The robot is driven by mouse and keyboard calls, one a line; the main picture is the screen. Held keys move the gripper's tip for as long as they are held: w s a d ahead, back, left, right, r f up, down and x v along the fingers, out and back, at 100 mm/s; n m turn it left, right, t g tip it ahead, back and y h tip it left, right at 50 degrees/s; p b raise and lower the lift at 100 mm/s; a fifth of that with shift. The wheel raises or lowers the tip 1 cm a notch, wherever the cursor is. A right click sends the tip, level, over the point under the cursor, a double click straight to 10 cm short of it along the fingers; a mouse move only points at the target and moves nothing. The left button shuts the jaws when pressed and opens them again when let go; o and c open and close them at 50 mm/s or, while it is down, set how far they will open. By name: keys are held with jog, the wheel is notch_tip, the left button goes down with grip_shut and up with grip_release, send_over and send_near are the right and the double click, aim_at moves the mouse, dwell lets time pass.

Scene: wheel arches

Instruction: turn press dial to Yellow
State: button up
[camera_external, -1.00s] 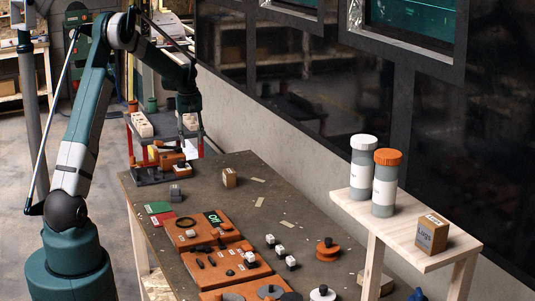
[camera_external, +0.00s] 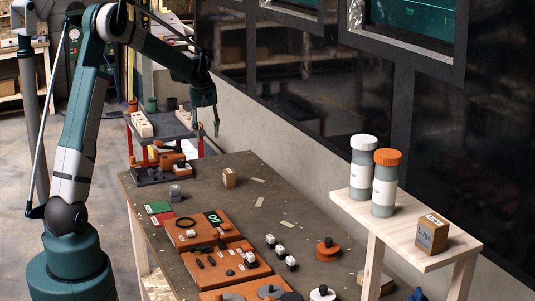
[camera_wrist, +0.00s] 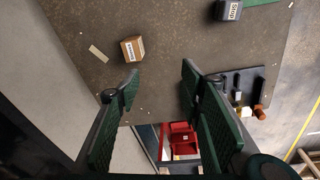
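A small orange and black press-like fixture (camera_external: 165,163) stands on a dark base at the far left corner of the workbench. It also shows in the wrist view at right (camera_wrist: 240,95). I cannot make out a dial or a yellow mark on it. My gripper (camera_external: 208,131) is raised above and to the right of this fixture, beyond the bench's far edge. In the wrist view my gripper (camera_wrist: 160,82) has its green fingers wide apart with nothing between them.
A cardboard box (camera_external: 229,178) and a grey block (camera_external: 175,192) stand on the workbench (camera_external: 285,190). Orange panels (camera_external: 208,232) with several knobs, one reading "Off", lie nearer. A wall runs along the right. A red-framed cart (camera_external: 172,126) stands behind. A wooden shelf (camera_external: 400,226) holds two jars.

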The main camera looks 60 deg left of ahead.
jog(key=shift+w+d+r, duration=0.1)
jog(key=shift+d+r, duration=0.25)
jog(key=shift+d, duration=0.4)
jog(key=shift+w+d+r, duration=0.1)
jog(key=shift+d+r, duration=0.2)
jog(key=shift+d, duration=0.45)
jog(key=shift+d, duration=0.15)
jog(key=s+d+r+m+t, duration=0.15)
jog(key=d+r, duration=0.25)
jog(key=d, duration=0.7)
jog(key=s+d+r+m, duration=0.2)
jog(key=d+r+m, duration=0.15)
jog(key=d, duration=0.65)
jog(key=s+d+r+m+t, duration=0.15)
jog(key=d+r, duration=0.25)
jog(key=d, duration=0.7)
jog(key=s+d+f+m+t, duration=0.1)
jog(key=s+d+m, duration=0.3)
jog(key=s+d, duration=0.6)
jog(key=s+d+f+m+t+h+b, duration=0.1)
jog(key=s+d+f+m, duration=0.3)
jog(key=s+d, duration=0.6)
jog(key=d+t, duration=0.1)
jog(key=d, duration=0.3)
jog(key=shift+d, duration=0.25)
jog(key=shift+s+m, duration=0.1)
jog(key=shift+m, duration=0.15)
jog(key=shift+c, duration=1)
